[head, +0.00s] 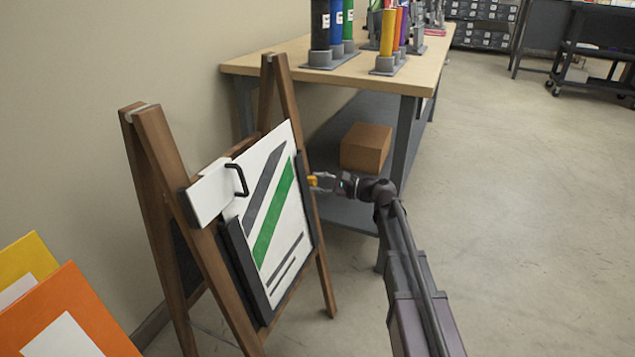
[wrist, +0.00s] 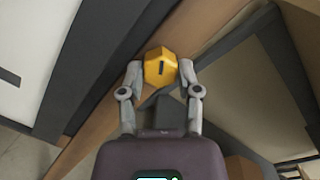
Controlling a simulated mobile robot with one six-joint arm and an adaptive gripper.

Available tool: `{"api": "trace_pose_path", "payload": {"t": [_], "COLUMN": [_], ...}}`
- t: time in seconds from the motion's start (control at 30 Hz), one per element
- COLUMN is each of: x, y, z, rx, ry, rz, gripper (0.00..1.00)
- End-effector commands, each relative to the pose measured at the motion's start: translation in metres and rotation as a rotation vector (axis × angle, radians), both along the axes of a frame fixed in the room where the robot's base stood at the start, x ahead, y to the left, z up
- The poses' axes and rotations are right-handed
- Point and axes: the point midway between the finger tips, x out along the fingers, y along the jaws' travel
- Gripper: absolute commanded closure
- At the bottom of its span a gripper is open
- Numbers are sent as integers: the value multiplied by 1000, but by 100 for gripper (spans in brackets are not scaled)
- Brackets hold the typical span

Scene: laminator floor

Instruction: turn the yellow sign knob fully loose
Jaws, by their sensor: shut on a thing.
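The yellow knob (wrist: 160,66) is on the wooden frame of the sign stand, with a dark mark on its face. It also shows in the head view (head: 312,181) at the right edge of the sign. My gripper (wrist: 160,74) is shut on the knob, one finger on each side of it. In the head view my gripper (head: 325,181) reaches the knob from the right. The sign (head: 270,215) is a white panel with dark and green stripes, in a dark frame on a wooden A-frame stand (head: 163,170).
A workbench (head: 405,83) with coloured rolls stands behind the sign, with a cardboard box (head: 366,147) on its lower shelf. A white piece with a black handle (head: 238,180) is at the sign's upper left. Orange and yellow boards (head: 85,305) lean at lower left.

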Motion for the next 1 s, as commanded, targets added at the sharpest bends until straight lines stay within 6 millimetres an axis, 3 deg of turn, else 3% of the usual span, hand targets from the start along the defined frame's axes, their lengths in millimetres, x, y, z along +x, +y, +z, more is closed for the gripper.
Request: {"api": "trace_pose_path", "payload": {"t": [1.0], "x": [3], "y": [1], "z": [3], "rx": [-297], "ry": [-824], "rz": [153], "gripper": [100]}}
